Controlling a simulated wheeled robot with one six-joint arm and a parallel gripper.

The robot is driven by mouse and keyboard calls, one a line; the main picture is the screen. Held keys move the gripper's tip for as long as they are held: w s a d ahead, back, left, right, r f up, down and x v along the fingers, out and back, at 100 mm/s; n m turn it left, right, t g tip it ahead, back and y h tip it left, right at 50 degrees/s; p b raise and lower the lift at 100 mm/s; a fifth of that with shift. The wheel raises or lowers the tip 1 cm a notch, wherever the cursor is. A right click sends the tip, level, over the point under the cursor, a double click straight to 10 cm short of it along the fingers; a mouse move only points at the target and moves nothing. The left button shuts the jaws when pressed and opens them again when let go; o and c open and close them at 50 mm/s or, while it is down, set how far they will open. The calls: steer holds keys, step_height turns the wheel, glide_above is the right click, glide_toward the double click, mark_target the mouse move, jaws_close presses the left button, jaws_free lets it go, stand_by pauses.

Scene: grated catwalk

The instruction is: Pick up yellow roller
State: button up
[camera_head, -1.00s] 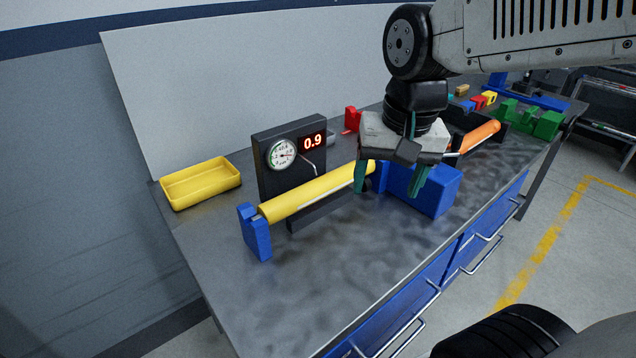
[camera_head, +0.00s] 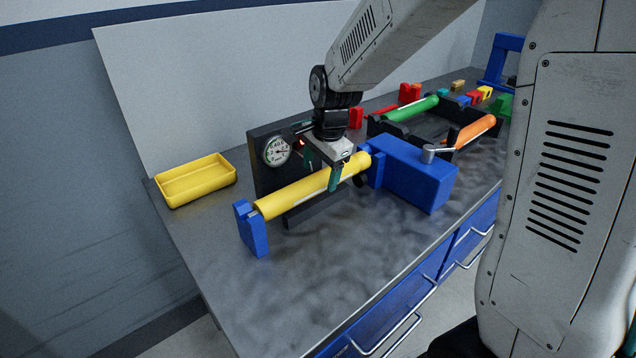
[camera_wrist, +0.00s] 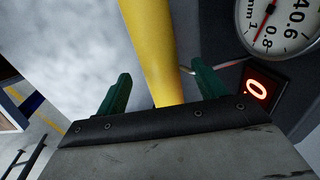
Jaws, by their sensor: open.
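The yellow roller (camera_head: 300,193) lies level between a blue end support (camera_head: 251,229) on the left and a blue block (camera_head: 412,172) on the right. My gripper (camera_head: 322,172) is open over the right part of the roller, with its green fingers pointing down. In the wrist view, the roller (camera_wrist: 154,45) passes between the two open fingers (camera_wrist: 162,92), with a gap visible on the left side. I cannot tell whether either finger touches it.
A dark panel with a gauge (camera_head: 277,151) stands close behind the roller. A yellow tray (camera_head: 196,181) sits at the left. A black rack (camera_head: 408,134) with a green roller (camera_head: 410,109) and an orange roller (camera_head: 474,132) is at the back right. The front tabletop is clear.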

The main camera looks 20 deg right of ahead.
mark_target(319, 176)
steer(key=shift+w+a+f, duration=0.1)
steer(key=shift+w+f, duration=0.05)
steer(key=shift+f, duration=0.65)
steer(key=shift+w+a+f, duration=0.1)
steer(key=shift+f, duration=0.65)
jaws_close()
steer(key=shift+r, duration=0.1)
steer(key=shift+r, duration=0.5)
steer(key=r, duration=0.1)
steer(key=s+r, duration=0.1)
steer(key=shift+d+r, duration=0.15)
steer(key=shift+r, duration=0.2)
steer(key=s+d+r, duration=0.1)
steer(key=s+d, duration=0.2)
steer(key=s, duration=1.1)
steer(key=shift+s+d, duration=0.25)
steer(key=shift+d, duration=0.15)
